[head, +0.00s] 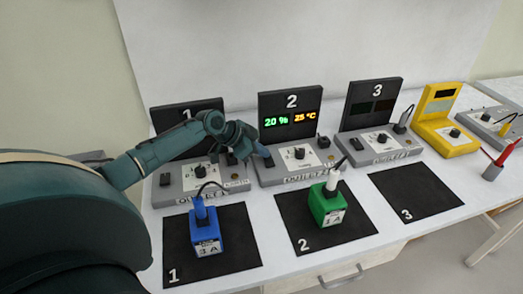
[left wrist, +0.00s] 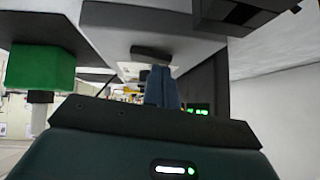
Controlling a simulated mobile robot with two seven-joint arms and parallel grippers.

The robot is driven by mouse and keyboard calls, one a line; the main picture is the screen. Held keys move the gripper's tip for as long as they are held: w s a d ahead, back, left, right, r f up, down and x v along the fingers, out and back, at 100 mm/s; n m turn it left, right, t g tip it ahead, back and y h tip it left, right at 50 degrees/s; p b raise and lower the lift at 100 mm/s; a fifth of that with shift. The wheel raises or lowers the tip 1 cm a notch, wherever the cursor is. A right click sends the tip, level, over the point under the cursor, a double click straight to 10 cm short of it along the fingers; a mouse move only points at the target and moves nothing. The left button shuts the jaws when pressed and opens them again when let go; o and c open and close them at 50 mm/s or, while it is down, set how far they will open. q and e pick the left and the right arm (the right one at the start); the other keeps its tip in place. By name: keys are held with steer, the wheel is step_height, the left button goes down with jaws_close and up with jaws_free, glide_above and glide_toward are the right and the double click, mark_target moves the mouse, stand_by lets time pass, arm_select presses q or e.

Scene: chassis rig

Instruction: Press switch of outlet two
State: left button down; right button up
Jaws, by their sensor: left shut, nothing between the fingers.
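Outlet two (head: 300,172) is a grey box in the middle of the row. Its black panel marked 2 (head: 291,101) is lit, showing 20 % in green and 25 °C in orange. My left gripper (head: 263,154) is shut and empty, its blue fingertips at the left end of outlet two. They cover the spot where the other outlets have a black switch, so the switch of outlet two is mostly hidden; I cannot tell whether they touch. In the left wrist view the shut fingers (left wrist: 161,88) point at a dark block (left wrist: 150,52), possibly that switch. My right gripper is not in view.
Outlet one (head: 182,189) and outlet three (head: 400,154) stand either side; the display of three is dark. A blue plug block (head: 205,238) is on mat 1, a green one (head: 326,210) on mat 2. Mat 3 (head: 415,191) is empty. A yellow device (head: 447,137) stands right.

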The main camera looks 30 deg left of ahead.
arm_select(q)
steer(key=shift+w+a+f+b, duration=0.1)
steer(key=shift+f+b, duration=0.35)
steer(key=shift+b, duration=0.1)
steer(key=shift+r, duration=0.15)
steer(key=shift+s+d+r+p, duration=0.1)
steer(key=shift+s+d+p, duration=0.45)
steer(key=shift+p, duration=0.45)
steer(key=shift+d, duration=0.1)
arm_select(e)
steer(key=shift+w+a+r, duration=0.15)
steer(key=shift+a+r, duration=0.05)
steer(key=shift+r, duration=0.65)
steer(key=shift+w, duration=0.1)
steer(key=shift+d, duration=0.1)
